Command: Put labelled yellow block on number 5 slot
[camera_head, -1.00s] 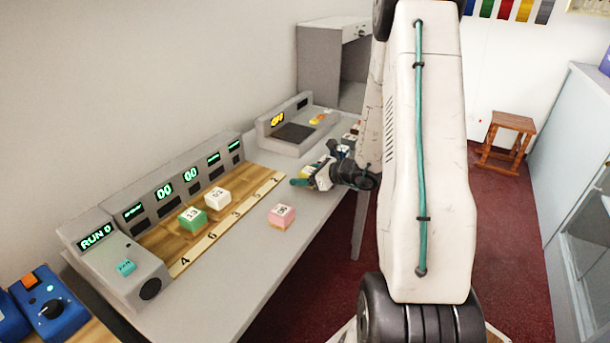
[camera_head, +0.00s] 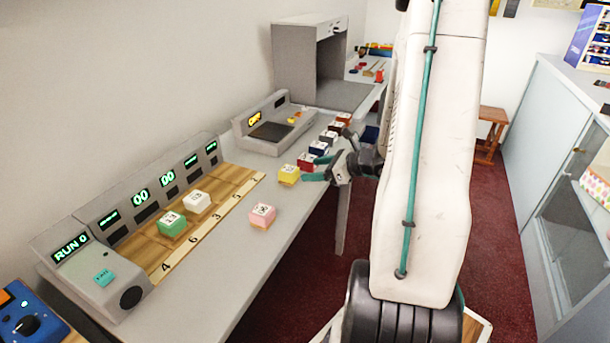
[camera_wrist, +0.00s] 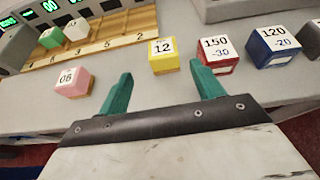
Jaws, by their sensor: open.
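The yellow block (camera_head: 289,174) sits on the grey counter near the right end of the number strip. In the wrist view the yellow block (camera_wrist: 164,55) shows the label 12 on top. My gripper (camera_head: 325,170) is open and empty beside the blocks. In the wrist view its teal fingers (camera_wrist: 159,82) are spread, with the yellow block beyond their tips, between their lines. The number strip (camera_head: 205,229) reads 4, 6, 3, 5 and 2 from near to far. The wooden slot beside the 5 (camera_wrist: 108,43) looks empty.
A green block (camera_head: 171,223) and a white block (camera_head: 197,202) stand on the wooden slots. A pink block (camera_head: 262,215) sits on the counter before the strip. A red-and-white block (camera_wrist: 216,55) and a blue-and-white block (camera_wrist: 273,46) stand right of the yellow one.

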